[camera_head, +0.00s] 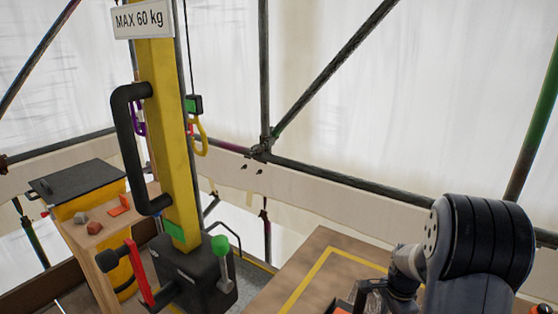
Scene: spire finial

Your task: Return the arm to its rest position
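My arm (480,250) is folded at the lower right, with a large black ribbed joint nearest the camera. Smaller dark links reach left and down from it. What seems to be my gripper (369,294) is low over the wooden deck, partly cut off by the bottom edge. Its fingers are too small and dark to tell whether they are open or shut, or whether they hold anything.
A yellow hoist post (166,130) with a black handle (127,150) and a "MAX 60 kg" sign (143,18) stands left of centre. A wooden bench (88,238) with small blocks and a black-lidded yellow bin (75,209) are at left. Scaffold tubes (345,177) cross behind. The yellow-lined deck (318,250) looks clear.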

